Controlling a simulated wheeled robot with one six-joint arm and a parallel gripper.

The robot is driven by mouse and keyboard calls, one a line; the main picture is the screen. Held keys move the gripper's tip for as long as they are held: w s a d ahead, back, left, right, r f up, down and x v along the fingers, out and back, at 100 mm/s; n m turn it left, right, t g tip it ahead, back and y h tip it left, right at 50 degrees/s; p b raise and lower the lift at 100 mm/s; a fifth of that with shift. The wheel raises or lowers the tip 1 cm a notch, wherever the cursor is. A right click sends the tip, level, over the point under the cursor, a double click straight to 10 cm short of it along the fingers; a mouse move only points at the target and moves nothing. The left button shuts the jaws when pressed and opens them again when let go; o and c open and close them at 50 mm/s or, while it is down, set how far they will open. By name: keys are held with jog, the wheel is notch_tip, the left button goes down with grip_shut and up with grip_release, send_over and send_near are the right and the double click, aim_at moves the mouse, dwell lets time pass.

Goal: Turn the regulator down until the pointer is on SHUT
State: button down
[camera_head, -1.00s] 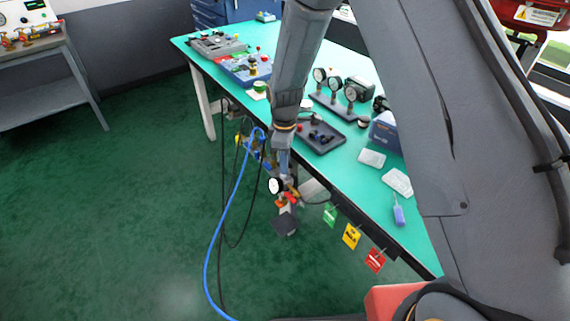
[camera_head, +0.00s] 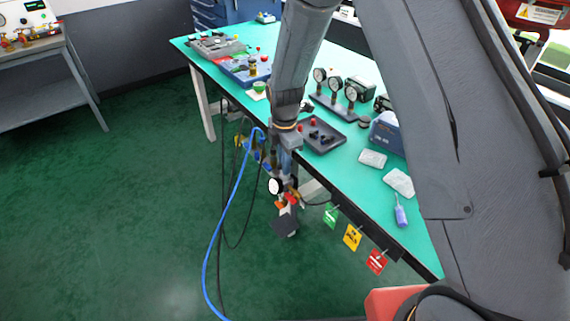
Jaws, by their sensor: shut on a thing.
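My gripper (camera_head: 287,196) is at the end of my arm, low at the table's front edge, pointing down at the valve assembly. It is shut on a small part there, which I take to be the regulator (camera_head: 291,196); orange-red pieces show around the fingers. A round white dial (camera_head: 275,186) sits just left of the gripper. A dark square plate (camera_head: 286,224) hangs below. The pointer and the SHUT mark are too small or hidden to read.
The green-topped table (camera_head: 290,80) carries gauges (camera_head: 335,87), a dark tray (camera_head: 322,136) and a screwdriver (camera_head: 400,213). Green, yellow and red tags (camera_head: 352,237) hang along its front edge. A blue hose (camera_head: 222,225) loops to the floor at left.

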jog(key=shift+w, duration=0.15)
dwell(0.3)
jog(key=c, duration=1.9)
grip_release()
jog(key=shift+o, duration=0.2)
notch_tip(320, 180, up, 8)
jog(key=shift+f+b, duration=0.2)
jog(key=shift+b, duration=0.5)
jog(key=shift+r, duration=0.15)
jog(key=shift+s+d+r, duration=0.2)
jog(key=shift+s+d, duration=0.05)
jog(key=shift+d, duration=0.1)
jog(key=s+d+r+m, duration=0.3)
jog(key=s+d+m, duration=0.5)
jog(key=s+m, duration=0.3)
jog(key=s+d+r+m, duration=0.4)
jog(key=s+d+m, duration=0.4)
jog(key=s+m, duration=0.3)
jog(key=shift+s+d+m, duration=0.25)
jog(key=shift+s+m, duration=0.1)
jog(key=shift+m, duration=0.15)
